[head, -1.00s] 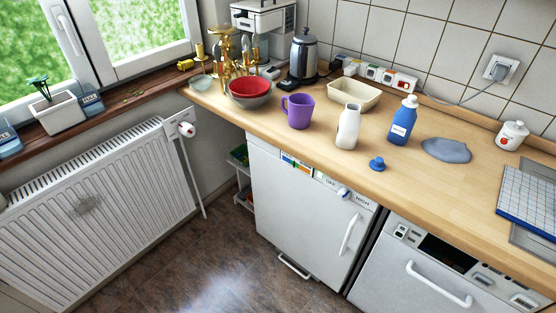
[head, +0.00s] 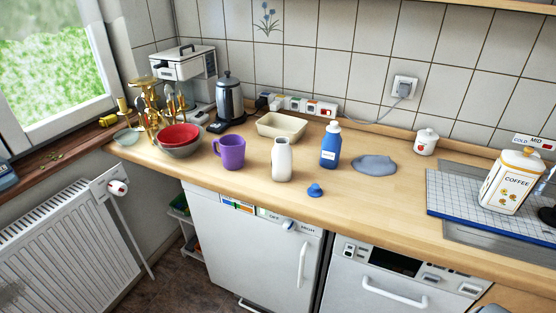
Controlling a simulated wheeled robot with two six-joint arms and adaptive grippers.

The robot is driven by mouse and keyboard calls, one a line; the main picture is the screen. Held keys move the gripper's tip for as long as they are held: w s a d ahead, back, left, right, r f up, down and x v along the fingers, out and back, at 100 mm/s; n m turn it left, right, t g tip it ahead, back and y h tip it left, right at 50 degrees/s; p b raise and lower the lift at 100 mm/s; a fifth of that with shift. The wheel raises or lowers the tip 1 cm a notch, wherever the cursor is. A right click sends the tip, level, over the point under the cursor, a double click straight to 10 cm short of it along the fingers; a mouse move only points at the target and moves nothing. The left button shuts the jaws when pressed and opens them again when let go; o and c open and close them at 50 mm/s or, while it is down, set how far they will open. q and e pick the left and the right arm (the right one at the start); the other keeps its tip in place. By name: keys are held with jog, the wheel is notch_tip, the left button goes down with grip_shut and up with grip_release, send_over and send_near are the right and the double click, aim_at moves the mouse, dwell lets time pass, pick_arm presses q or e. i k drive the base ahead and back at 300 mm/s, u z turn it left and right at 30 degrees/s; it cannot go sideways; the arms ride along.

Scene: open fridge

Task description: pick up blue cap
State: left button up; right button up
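The blue cap (head: 315,190) lies on the wooden counter near its front edge, in the middle of the head view. A white bottle (head: 282,160) stands just left of it. A blue bottle with a white top (head: 330,146) stands behind it. Nothing covers the cap. Neither of my grippers shows in the view.
On the counter (head: 390,202) are a purple mug (head: 230,152), red bowl (head: 180,135), cream tray (head: 282,126), kettle (head: 229,97), grey cloth (head: 375,165) and coffee jar (head: 510,180). Fridge (head: 250,255) and dishwasher (head: 385,285) fronts stand below. Bare counter lies right of the cap.

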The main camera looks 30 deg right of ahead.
aim_at(314, 190)
jog(key=z, duration=1.3)
